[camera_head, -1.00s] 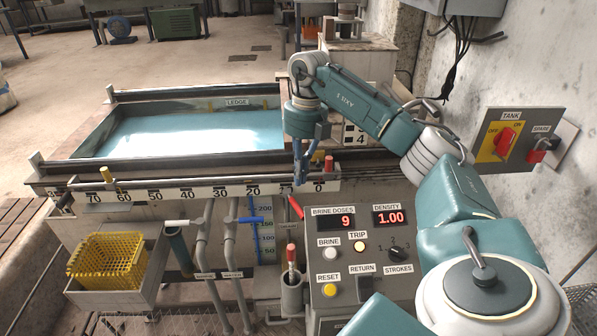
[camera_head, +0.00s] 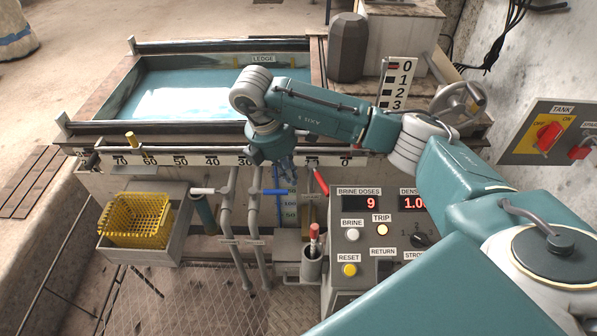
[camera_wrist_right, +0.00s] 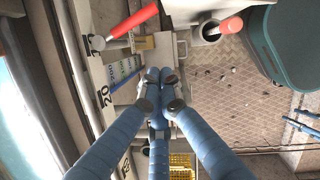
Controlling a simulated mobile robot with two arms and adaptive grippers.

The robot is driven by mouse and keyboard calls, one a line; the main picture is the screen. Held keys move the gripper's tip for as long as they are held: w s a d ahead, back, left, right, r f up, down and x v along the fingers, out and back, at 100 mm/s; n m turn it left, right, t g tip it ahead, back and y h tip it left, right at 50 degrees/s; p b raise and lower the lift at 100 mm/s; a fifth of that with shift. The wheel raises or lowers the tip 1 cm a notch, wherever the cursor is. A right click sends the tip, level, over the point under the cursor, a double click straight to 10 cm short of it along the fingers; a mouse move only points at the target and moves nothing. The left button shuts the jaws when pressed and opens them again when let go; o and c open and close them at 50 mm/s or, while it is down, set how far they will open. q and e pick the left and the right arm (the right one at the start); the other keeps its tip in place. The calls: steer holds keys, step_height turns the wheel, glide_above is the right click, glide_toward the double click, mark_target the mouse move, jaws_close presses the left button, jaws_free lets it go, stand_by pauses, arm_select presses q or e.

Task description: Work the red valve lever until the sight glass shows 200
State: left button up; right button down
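The red valve lever (camera_head: 321,181) slants at the front of the tank, left of the display panel. It also shows at the top of the right wrist view (camera_wrist_right: 133,22). The sight glass (camera_head: 289,211) is a blue-marked scale left of it, partly hidden by my gripper; its level cannot be read. It also shows in the wrist view (camera_wrist_right: 124,68). My right gripper (camera_head: 288,178) hangs over the scale's upper part, left of the red lever and apart from it. In the wrist view its fingertips (camera_wrist_right: 159,78) are together, with nothing seen between them.
A red-handled tool (camera_head: 314,233) stands in a cup. The panel (camera_head: 345,290) reads 9 doses. A yellow basket (camera_head: 137,222) sits left.

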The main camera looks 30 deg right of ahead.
arm_select(q)
steer(key=r, duration=0.2)
steer(key=r+b, duration=0.1)
steer(key=r, duration=0.1)
steer(key=shift+w, duration=0.35)
arm_select(e)
steer(key=s+d+f, duration=0.1)
steer(key=d+f, duration=0.4)
steer(key=f, duration=0.1)
steer(key=shift+d+f, duration=0.4)
